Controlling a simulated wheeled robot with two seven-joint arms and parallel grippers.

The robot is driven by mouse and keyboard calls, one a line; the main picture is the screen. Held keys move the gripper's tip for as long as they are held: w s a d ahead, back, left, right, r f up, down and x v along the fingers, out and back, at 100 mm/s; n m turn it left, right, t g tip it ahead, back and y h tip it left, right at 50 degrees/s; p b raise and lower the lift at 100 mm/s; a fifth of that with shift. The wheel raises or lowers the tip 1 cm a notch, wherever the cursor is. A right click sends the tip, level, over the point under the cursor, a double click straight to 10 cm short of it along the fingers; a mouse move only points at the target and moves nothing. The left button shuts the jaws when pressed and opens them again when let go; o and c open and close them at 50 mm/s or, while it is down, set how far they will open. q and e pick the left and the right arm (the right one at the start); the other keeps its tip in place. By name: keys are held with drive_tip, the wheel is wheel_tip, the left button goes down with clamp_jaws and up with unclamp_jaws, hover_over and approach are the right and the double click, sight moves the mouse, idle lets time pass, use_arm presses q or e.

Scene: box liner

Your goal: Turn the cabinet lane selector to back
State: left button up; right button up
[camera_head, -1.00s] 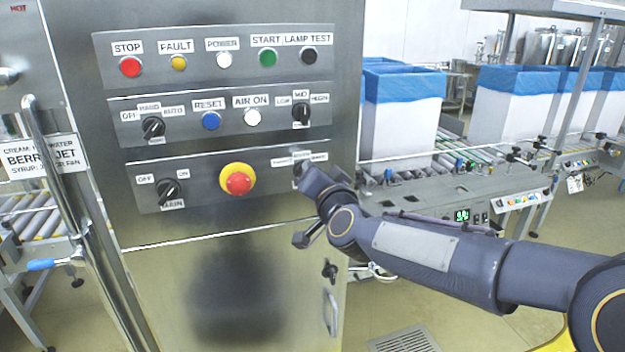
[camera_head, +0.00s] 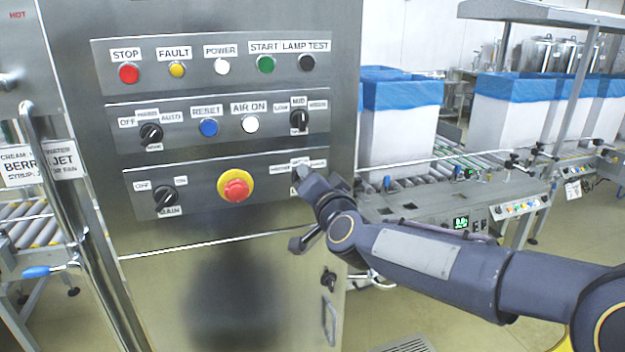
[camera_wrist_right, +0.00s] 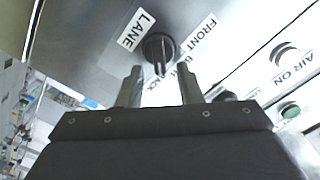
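The lane selector (camera_wrist_right: 158,47) is a black round knob with a raised grip, on the metal cabinet panel in the right wrist view. A LANE label is on its left, FRONT on its right, and partly hidden labels sit below, one ending in "CK". The grip runs up and down in that picture, its pale mark at the lower end; I cannot tell exactly which label it marks. My right gripper (camera_wrist_right: 159,80) is open, its fingers pointing at the knob, one to either side below it. In the head view my right gripper (camera_head: 307,187) covers most of the selector. My left gripper is not in view.
The red emergency stop (camera_head: 236,187) sits left of my right gripper on the same plate. The AIR ON button (camera_wrist_right: 286,53) is to the right in the wrist view. A conveyor with blue-lined boxes (camera_head: 398,125) stands right of the cabinet.

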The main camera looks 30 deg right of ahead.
drive_tip(key=v, duration=0.7)
drive_tip(key=shift+s+p, duration=0.35)
drive_tip(key=shift+s, duration=0.05)
drive_tip(key=shift+a, duration=0.1)
drive_tip(key=s+a+f+n+g+y+p, duration=0.45)
drive_tip(key=s+a+n+y, duration=0.25)
drive_tip(key=a, duration=0.2)
drive_tip(key=s+a+f+n+g+p, duration=0.2)
drive_tip(key=s+f+g, duration=0.5)
drive_tip(key=s, duration=0.6)
wheel_tip(320, 180, down, 2)
drive_tip(key=shift+s+f+n+y, duration=0.1)
drive_tip(key=shift+s+n+y, duration=0.25)
drive_tip(key=shift+n, duration=0.25)
drive_tip(key=shift+g, duration=0.25)
